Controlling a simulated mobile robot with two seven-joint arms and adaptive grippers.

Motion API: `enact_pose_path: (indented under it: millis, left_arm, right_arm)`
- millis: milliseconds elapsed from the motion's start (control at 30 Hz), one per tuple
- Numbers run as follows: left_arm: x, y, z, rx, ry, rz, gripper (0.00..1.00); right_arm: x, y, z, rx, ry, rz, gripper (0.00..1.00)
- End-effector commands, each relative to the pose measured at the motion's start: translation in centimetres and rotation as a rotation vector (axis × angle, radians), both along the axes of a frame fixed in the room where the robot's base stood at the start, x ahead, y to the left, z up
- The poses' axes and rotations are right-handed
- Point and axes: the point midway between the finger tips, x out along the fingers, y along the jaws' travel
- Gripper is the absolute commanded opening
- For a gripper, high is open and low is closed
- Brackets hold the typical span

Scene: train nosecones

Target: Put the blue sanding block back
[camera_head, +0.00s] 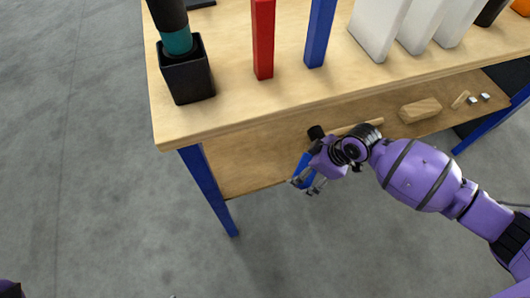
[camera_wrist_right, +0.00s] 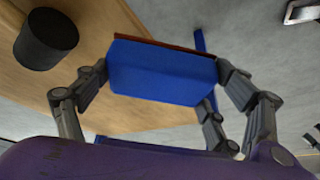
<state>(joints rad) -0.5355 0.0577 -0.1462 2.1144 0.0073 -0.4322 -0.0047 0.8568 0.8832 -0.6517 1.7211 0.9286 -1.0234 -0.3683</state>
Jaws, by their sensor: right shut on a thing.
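The blue sanding block (camera_wrist_right: 160,72) fills the middle of the right wrist view, with a thin reddish-brown layer along its upper edge. My right gripper (camera_wrist_right: 163,85) is shut on it, with fingers at its left and right sides. In the head view the block (camera_head: 301,168) is mostly hidden by my right gripper (camera_head: 306,180), at the front edge of the bench's lower shelf (camera_head: 235,165). I cannot tell whether the block touches the shelf.
A mallet with a black head (camera_head: 316,132) lies on the lower shelf just behind my gripper. A wooden block (camera_head: 420,110) lies further right. The bench top (camera_head: 225,110) overhangs the shelf, and a blue leg (camera_head: 210,190) stands left. Floor in front is clear.

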Motion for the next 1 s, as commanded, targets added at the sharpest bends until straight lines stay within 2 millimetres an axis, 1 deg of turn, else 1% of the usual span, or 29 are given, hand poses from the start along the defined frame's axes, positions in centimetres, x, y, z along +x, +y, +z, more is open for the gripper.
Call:
enact_pose_path:
  millis: [33, 167, 300, 400, 500, 600, 733, 933, 1000]
  left_arm:
    - [-0.3, 0.0, -0.3, -0.001, 0.007, 0.003, 0.40]
    - [-1.0, 0.1, -0.8, 0.001, 0.021, 0.007, 0.40]
    - [-1.1, 0.1, -1.4, 0.001, 0.025, 0.005, 0.40]
    - [-0.9, 0.2, -1.9, 0.002, 0.023, 0.000, 0.40]
    - [-0.4, 0.2, -2.2, 0.003, 0.017, -0.011, 0.40]
    - [0.1, 0.2, -2.3, 0.004, 0.008, -0.018, 0.40]
    - [0.4, 0.2, -2.3, 0.005, 0.002, -0.019, 0.40]
    - [0.2, 0.2, -3.3, 0.004, 0.011, -0.018, 0.40]
    - [0.1, 0.2, -3.5, 0.004, 0.013, -0.018, 0.40]
  right_arm:
    - [0.9, 1.7, 0.2, 0.006, -0.005, 0.005, 0.53]
    - [2.6, 4.8, 0.2, 0.005, -0.006, 0.005, 0.53]
    - [4.3, 8.2, 0.2, 0.004, -0.005, 0.004, 0.53]
    - [5.5, 10.4, 0.2, 0.004, -0.006, 0.003, 0.53]
    - [6.3, 12.0, 0.2, 0.002, -0.006, 0.003, 0.53]
    - [6.8, 12.9, 0.2, 0.001, -0.005, 0.001, 0.53]
    - [7.1, 13.3, 0.0, 0.000, -0.005, 0.000, 0.53]
    - [7.0, 13.2, -2.7, -0.001, -0.004, 0.000, 0.53]
    - [7.1, 13.2, -3.3, -0.001, -0.006, 0.001, 0.53]
